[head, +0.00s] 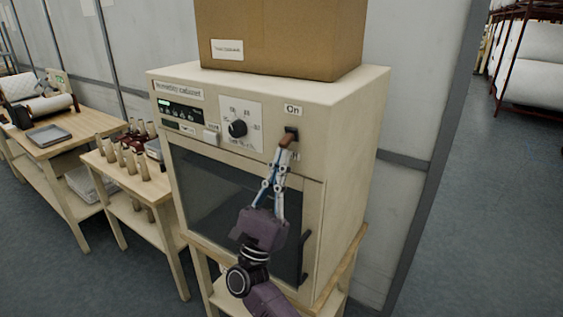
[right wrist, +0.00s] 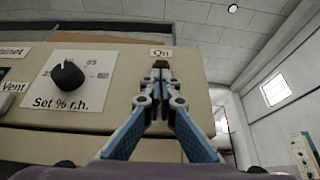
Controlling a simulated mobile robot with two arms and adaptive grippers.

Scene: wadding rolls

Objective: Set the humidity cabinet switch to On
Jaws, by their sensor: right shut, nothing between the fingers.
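The humidity cabinet (head: 345,150) is a cream box with a dark glass door. Its switch (head: 291,133) is a dark mount with a brown lever (head: 285,141), just below the "On" label (head: 293,111) at the upper right of the front. The lever points outward and down in the head view. My right gripper (head: 282,152) is shut and empty, its fingertips right at the lever; I cannot tell whether they touch it. In the right wrist view the gripper (right wrist: 161,75) is below the "On" label (right wrist: 161,54) and covers most of the switch. My left gripper is not in view.
A cardboard box (head: 285,35) sits on the cabinet. A black dial (head: 237,128) and a display panel (head: 180,111) are left of the switch. A door handle (head: 304,258) is below it. Wooden tables (head: 95,128) with spools stand left. Floor on the right is clear.

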